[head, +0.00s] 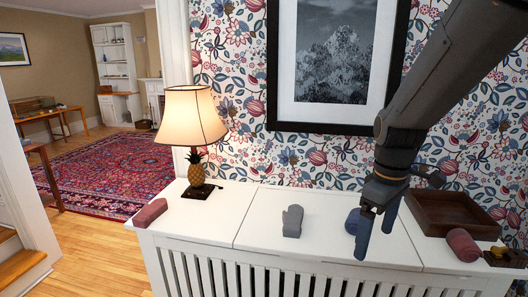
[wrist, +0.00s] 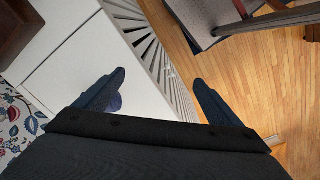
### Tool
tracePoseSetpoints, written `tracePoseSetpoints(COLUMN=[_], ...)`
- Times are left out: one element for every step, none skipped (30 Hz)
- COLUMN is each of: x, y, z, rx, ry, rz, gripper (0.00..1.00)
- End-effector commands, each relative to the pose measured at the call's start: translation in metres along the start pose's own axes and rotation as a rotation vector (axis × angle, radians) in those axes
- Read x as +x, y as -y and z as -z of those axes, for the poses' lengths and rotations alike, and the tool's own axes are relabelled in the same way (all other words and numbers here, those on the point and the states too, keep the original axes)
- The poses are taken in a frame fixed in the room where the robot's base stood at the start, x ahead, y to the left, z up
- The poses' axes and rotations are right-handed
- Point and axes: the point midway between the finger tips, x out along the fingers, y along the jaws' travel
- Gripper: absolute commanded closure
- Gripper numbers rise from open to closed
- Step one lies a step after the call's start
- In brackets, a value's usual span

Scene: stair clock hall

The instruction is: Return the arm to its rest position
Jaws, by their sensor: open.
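My gripper (head: 376,236) hangs from the arm at the right of the head view, pointing down over the front part of a white slatted cabinet (head: 215,222). Its two fingers are apart, with nothing between them. In the wrist view my gripper (wrist: 158,84) also shows spread fingers, one over the white top and one over the floor. A dark blue rolled thing (head: 351,222) lies on the top, partly hidden behind the gripper. A grey mitten (head: 292,221) lies to its left.
A pineapple lamp (head: 195,130) and a red roll (head: 150,212) are at the cabinet's left. A brown wooden tray (head: 445,226), another red roll (head: 462,245) and a small dark object (head: 505,259) are at the right. A framed picture (head: 272,110) hangs behind. Open wooden floor (wrist: 255,95) lies in front.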

Motion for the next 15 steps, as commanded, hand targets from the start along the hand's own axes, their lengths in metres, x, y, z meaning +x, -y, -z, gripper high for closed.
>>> tracePoseSetpoints(x=[0.007,0.011,0.017,0.021,0.026,0.033,0.038,0.043,0.051,0.056,0.06,0.065,0.069,0.071,0.074], y=[0.008,0.012,0.019,0.023,0.029,0.037,0.044,0.05,0.059,0.066,0.071,0.078,0.083,0.086,0.09], z=[-0.001,-0.001,-0.002,-0.002,-0.003,-0.004,-0.005,-0.006,-0.009,-0.01,-0.012,-0.014,-0.015,-0.017,-0.018], rx=[0.04,0.069,0.112,0.145,0.184,0.239,0.281,0.326,0.389,0.434,0.477,0.527,0.56,0.589,0.621], ry=[-0.003,-0.006,-0.01,-0.014,-0.018,-0.023,-0.029,-0.035,-0.043,-0.049,-0.055,-0.063,-0.068,-0.072,-0.077], rz=[-0.002,-0.005,-0.007,-0.01,-0.012,-0.014,-0.017,-0.019,-0.021,-0.022,-0.023,-0.024,-0.024,-0.024,-0.024], gripper=[0.11,0.11,0.11,0.11,0.11,0.11,0.11,0.11,0.11,0.11,0.11,0.11,0.11,0.11,0.11])
